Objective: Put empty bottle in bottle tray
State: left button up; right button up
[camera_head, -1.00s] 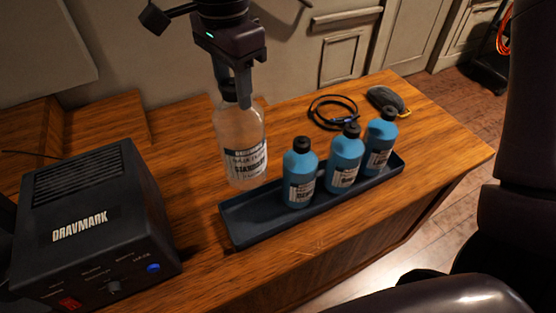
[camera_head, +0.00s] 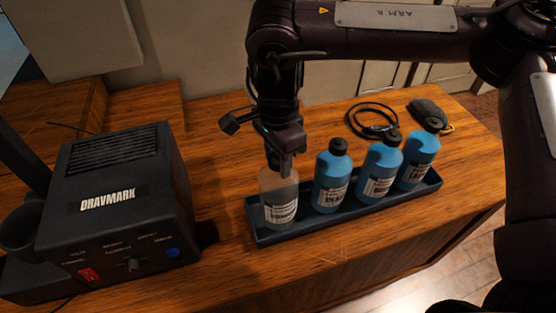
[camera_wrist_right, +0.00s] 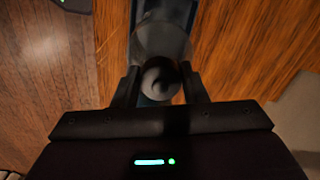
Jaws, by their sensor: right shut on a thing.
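The clear empty bottle (camera_head: 281,203), with a white label, stands upright at the left end of the long dark bottle tray (camera_head: 320,223). My right gripper (camera_head: 280,163) is above it, shut on its neck. Whether its base touches the tray floor is hidden by the tray's front wall. In the right wrist view, the dark cap (camera_wrist_right: 160,77) lies between the two fingers, with the clear body beyond. Several blue bottles (camera_head: 331,183) with black caps stand in the tray to its right. My left gripper is not in view.
A black DRAVMARK box (camera_head: 115,195) stands on the wooden desk (camera_head: 225,255), left of the tray. A coiled black cable (camera_head: 372,118) and a dark mouse-like object (camera_head: 428,112) lie behind the blue bottles. Bare wood lies between box and tray.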

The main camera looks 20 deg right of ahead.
jog(key=shift+f, duration=0.55)
jog(key=o, duration=1.2)
jog(key=shift+o, duration=0.4)
notch_tip(320, 180, up, 12)
jog(key=p, duration=0.1)
